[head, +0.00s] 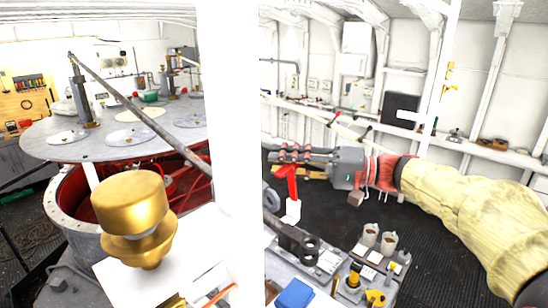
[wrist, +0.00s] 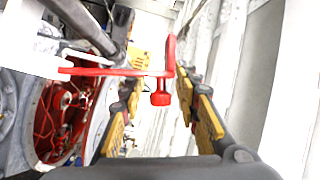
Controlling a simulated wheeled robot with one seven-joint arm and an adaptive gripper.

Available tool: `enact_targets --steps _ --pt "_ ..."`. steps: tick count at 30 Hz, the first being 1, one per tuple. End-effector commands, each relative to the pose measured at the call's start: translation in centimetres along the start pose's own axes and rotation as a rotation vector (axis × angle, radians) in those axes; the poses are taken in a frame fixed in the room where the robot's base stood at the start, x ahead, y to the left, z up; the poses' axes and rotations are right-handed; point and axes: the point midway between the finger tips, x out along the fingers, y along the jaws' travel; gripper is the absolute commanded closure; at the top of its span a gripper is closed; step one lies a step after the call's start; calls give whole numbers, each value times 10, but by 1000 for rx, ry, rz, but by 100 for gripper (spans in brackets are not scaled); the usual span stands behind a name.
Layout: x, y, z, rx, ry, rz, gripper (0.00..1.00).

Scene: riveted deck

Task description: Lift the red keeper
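The red keeper (head: 289,182) shows in the head view as a narrow upright piece with a short top arm, at a white block (head: 292,210). In the wrist view the keeper (wrist: 110,71) is a red bar with a cross end and a small red knob. My gripper (head: 284,154) reaches in from the right, close by the keeper's top. In the wrist view my gripper (wrist: 162,84) is open. The knob lies between its yellow-padded fingers in the picture, with visible gaps on both sides. I cannot tell the exact depth between them.
A white post (head: 228,150) stands left of the keeper. A brass-coloured knob (head: 130,205) and a large round grey table (head: 115,130) are further left. Grey cups (head: 388,242), small fittings and a blue block (head: 295,293) occupy the bench below. Dark floor lies beyond.

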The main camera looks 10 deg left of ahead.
Motion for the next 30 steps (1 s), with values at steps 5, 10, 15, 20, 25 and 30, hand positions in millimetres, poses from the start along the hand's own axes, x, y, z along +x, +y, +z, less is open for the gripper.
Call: enact_targets --steps 5,10,15,20,25,30 --pt "16 -1 0 0 -1 1 68" --pt "20 0 0 0 0 1 68" --pt "20 0 0 0 0 1 69" --pt "20 0 0 0 0 1 78" --pt "20 0 0 0 0 1 88" --pt "20 1 0 1 0 2 97"
